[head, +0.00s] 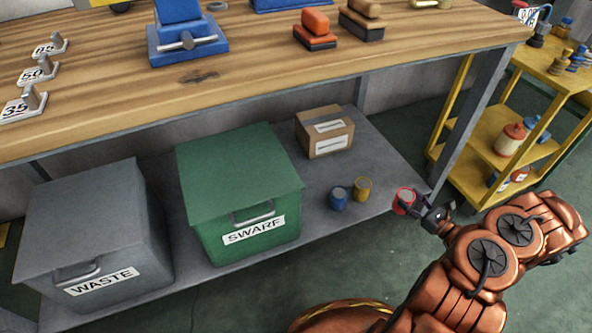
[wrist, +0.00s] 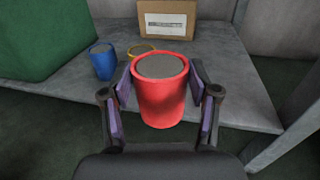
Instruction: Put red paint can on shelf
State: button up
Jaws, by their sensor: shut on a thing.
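The red paint can (head: 404,200) has a grey top and is held upright in my gripper (head: 424,212). In the wrist view the red can (wrist: 162,100) sits between the two fingers of my gripper (wrist: 161,90), which are shut on its sides. The lower shelf (head: 385,165) of the workbench is grey. The can is at the shelf's front right edge in the head view; in the wrist view the grey shelf (wrist: 235,95) lies behind and around it. I cannot tell whether the can touches the shelf.
A blue can (head: 338,199) and a yellow can (head: 362,189) stand on the shelf, left of the red can. A cardboard box (head: 324,132) stands behind them. The green SWARF bin (head: 240,185) and grey WASTE bin (head: 90,230) are further left. A bench leg (head: 470,120) and yellow cart (head: 475,165) are right.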

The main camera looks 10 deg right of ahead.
jog(key=shift+w+a+f, duration=0.1)
jog(key=shift+w+a, duration=0.05)
jog(key=shift+w, duration=0.45)
jog(key=w+f+b, duration=0.1)
jog(key=w+b, duration=0.1)
jog(key=w, duration=0.3)
jog(key=w+f+b, duration=0.2)
jog(key=w, duration=0.3)
jog(key=w+f+b, duration=0.2)
jog(key=w+b, duration=0.1)
jog(key=w, duration=0.2)
jog(key=shift+a+f, duration=0.1)
jog(key=shift+a, duration=0.2)
jog(key=o, duration=1.4)
jog(key=shift+c, duration=0.2)
